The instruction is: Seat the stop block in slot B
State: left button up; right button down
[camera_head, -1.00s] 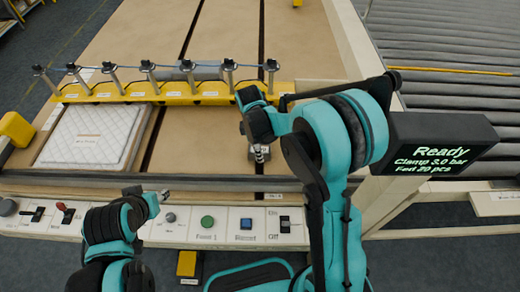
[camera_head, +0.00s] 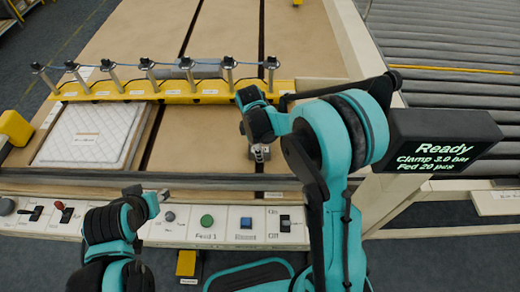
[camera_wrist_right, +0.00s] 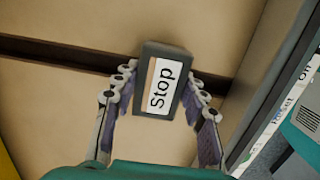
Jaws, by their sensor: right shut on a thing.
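The stop block (camera_wrist_right: 165,82), dark grey with a white "Stop" label, is between the fingers of my right gripper (camera_wrist_right: 160,100) in the right wrist view. The gripper is shut on it. In the head view the right gripper (camera_head: 260,153) is low over the right part of the table, and the block is mostly hidden. A dark slot (camera_wrist_right: 60,50) passes behind the block in the wrist view; whether the block is above or in it I cannot tell. Slot letters are not legible. My left gripper (camera_head: 152,198) is near the control panel, its fingers unclear.
A yellow rail (camera_head: 180,90) with several upright posts crosses the table behind the right gripper. A white quilted pad (camera_head: 88,135) lies at left. A control panel (camera_head: 190,228) lines the front edge. A roller conveyor (camera_head: 450,90) and a "Ready" display (camera_head: 440,140) are at right.

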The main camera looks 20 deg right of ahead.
jog(key=c, duration=0.8)
grip_release()
jog(key=shift+r, duration=0.15)
notch_tip(320, 180, up, 12)
jog(key=a, duration=0.2)
jog(key=s+d+m+t, duration=0.1)
jog(key=s+m+t, duration=0.1)
jog(key=s+m, duration=0.3)
jog(key=s+d+r+m+t+y, duration=0.1)
jog(key=s+d+m+t, duration=0.1)
jog(key=s+m, duration=0.3)
jog(key=s+d+m+t, duration=0.1)
jog(key=s+m+t, duration=0.2)
jog(key=s, duration=0.3)
jog(key=shift+s+d+r+m+t, duration=0.15)
jog(key=shift+d+r+m+t, duration=0.2)
jog(key=shift+m, duration=0.55)
